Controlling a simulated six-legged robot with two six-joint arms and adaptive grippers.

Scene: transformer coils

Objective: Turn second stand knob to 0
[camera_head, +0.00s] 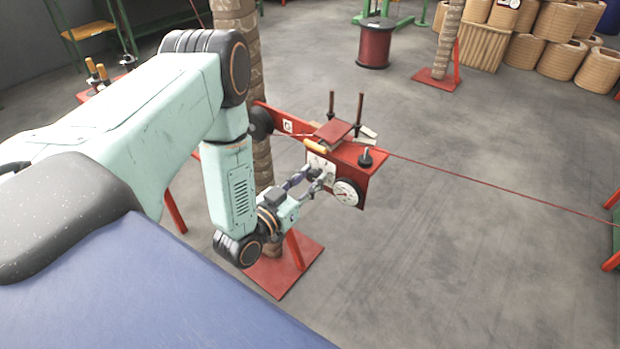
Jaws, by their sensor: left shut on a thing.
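A red stand (375,157) on a post carries a white panel and a round white dial gauge (346,193) on its front face. My left gripper (322,178) reaches in from the left and is shut at the white panel, on what looks like the stand knob. The fingers cover the knob, so its marks and its setting cannot be read. A small black knob (366,155) stands on top of the stand, apart from the gripper. My right gripper is not in view.
A red wire (480,185) runs from the stand to the right. A wrapped column (240,60) stands behind my arm. A red spool (375,45) and several tan coils (560,20) are at the back.

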